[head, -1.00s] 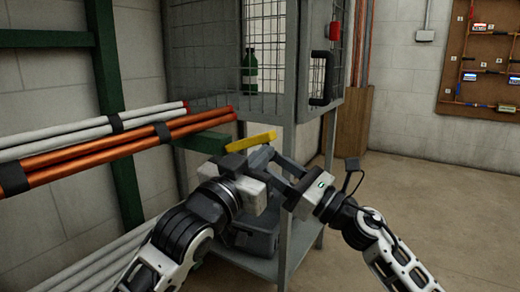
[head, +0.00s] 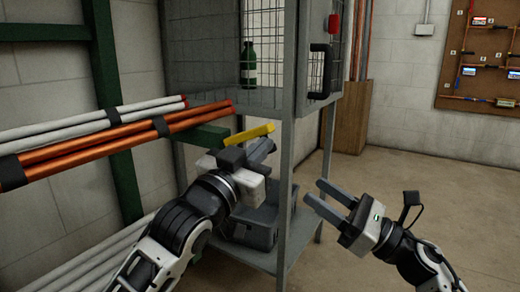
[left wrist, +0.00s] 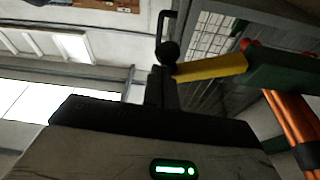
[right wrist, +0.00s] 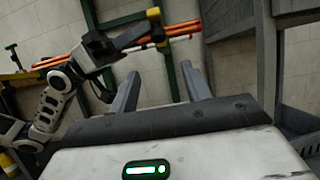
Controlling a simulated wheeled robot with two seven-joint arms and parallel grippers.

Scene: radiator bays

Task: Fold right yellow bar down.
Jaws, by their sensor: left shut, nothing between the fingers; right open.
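The yellow bar (head: 250,135) sits at the end of a green beam (head: 208,136), slanting slightly up to the right in the head view. It also shows in the left wrist view (left wrist: 212,68), running out from the green beam. My left gripper (head: 266,148) is shut and empty, just below and beside the bar's free end; I cannot tell whether it touches it. Its fingers (left wrist: 162,86) stand by the bar's end in the left wrist view. My right gripper (head: 312,190) is open and empty, apart from the bar to the right. Its fingers (right wrist: 160,76) are spread in the right wrist view.
Orange pipes (head: 90,149) and white pipes (head: 70,136) lie along the rack at left. A grey mesh cabinet (head: 205,90) with a green bottle (head: 248,65) stands behind the bar. A grey crate (head: 250,232) sits on its lower shelf. Floor at right is clear.

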